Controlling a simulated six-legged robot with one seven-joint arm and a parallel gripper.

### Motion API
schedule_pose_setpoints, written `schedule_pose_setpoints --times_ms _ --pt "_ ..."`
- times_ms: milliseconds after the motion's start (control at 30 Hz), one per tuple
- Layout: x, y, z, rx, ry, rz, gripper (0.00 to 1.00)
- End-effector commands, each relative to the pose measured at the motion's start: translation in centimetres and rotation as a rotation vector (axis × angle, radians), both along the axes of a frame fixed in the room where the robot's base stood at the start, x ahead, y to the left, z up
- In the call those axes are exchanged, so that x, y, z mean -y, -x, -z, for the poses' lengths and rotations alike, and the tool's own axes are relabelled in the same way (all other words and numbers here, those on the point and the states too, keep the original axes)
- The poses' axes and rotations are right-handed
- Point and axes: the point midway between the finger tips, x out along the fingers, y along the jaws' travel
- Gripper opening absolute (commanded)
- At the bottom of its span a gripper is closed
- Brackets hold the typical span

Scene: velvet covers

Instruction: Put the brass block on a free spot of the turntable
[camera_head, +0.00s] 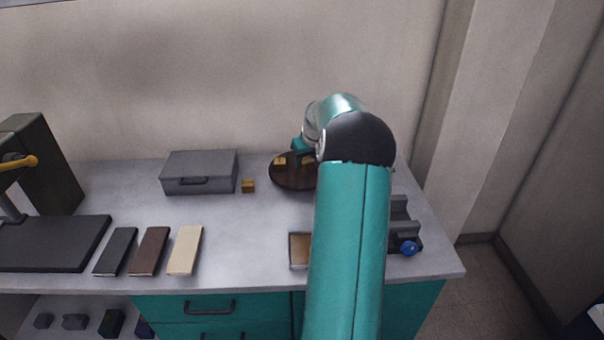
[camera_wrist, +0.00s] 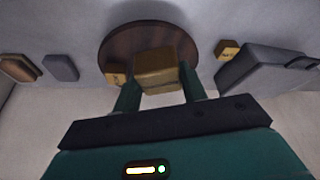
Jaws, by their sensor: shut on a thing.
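My gripper (camera_wrist: 160,88) is shut on a brass block (camera_wrist: 157,70), with one dark green finger on each side of it. The held block is over the wall-side part of the round brown turntable (camera_wrist: 122,44); I cannot tell whether it touches the surface. In the head view the turntable (camera_head: 287,181) is at the back of the counter, its right part hidden by my arm. The held block (camera_head: 308,161) is partly covered.
A third small brass block (camera_head: 248,186) lies on the counter beside a grey case (camera_head: 200,172). Flat black, brown and cream covers lie at the front left. A shallow tan-topped box (camera_head: 299,250) and a dark fixture with a blue knob (camera_head: 408,248) flank my arm.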

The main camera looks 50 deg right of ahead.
Motion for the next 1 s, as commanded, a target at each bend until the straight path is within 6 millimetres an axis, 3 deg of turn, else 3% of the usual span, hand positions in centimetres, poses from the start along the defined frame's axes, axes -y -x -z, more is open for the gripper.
schedule_pose_setpoints --times_ms 300,533,733,1000 --pt "2.5 -3.5 4.7 0.001 0.0 -0.006 0.01" --pt "3.3 -4.2 6.0 0.002 0.0 -0.004 0.01" --pt "3.3 -4.2 8.7 0.002 -0.001 -0.004 0.01" --pt "3.4 -4.2 9.0 0.002 0.002 -0.004 0.01"
